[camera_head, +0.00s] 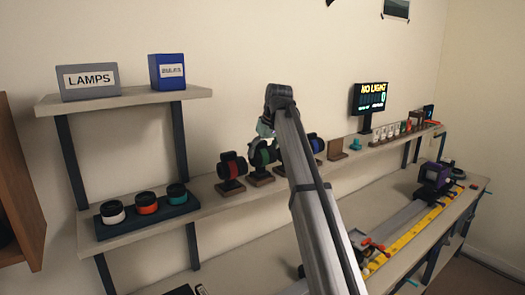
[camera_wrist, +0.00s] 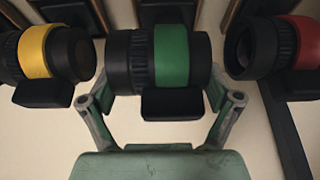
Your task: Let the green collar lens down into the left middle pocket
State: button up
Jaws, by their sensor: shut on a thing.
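The green collar lens is a black barrel with a wide green band; it fills the middle of the wrist view (camera_wrist: 185,55) and shows on the shelf in the head view (camera_head: 263,156). My gripper (camera_wrist: 162,98) is shut on this lens, one finger toward each end of the barrel. In the head view my gripper (camera_head: 265,129) is just above the lens, partly behind my arm. The lens appears still at its wooden stand; I cannot tell whether it is lifted clear. The left middle pocket cannot be made out in either view.
A yellow-banded lens (camera_wrist: 35,52) and a red-banded lens (camera_wrist: 285,45) stand close on either side. A dark tray (camera_head: 150,226) with white, orange and teal-banded lenses sits left on the shelf. A lit display (camera_head: 370,98) stands to the right. The lower bench is partly hidden by my arm.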

jog(key=shift+f, duration=0.65)
dwell(0.4)
jog(key=o, duration=1.3)
jog(key=shift+c, duration=0.2)
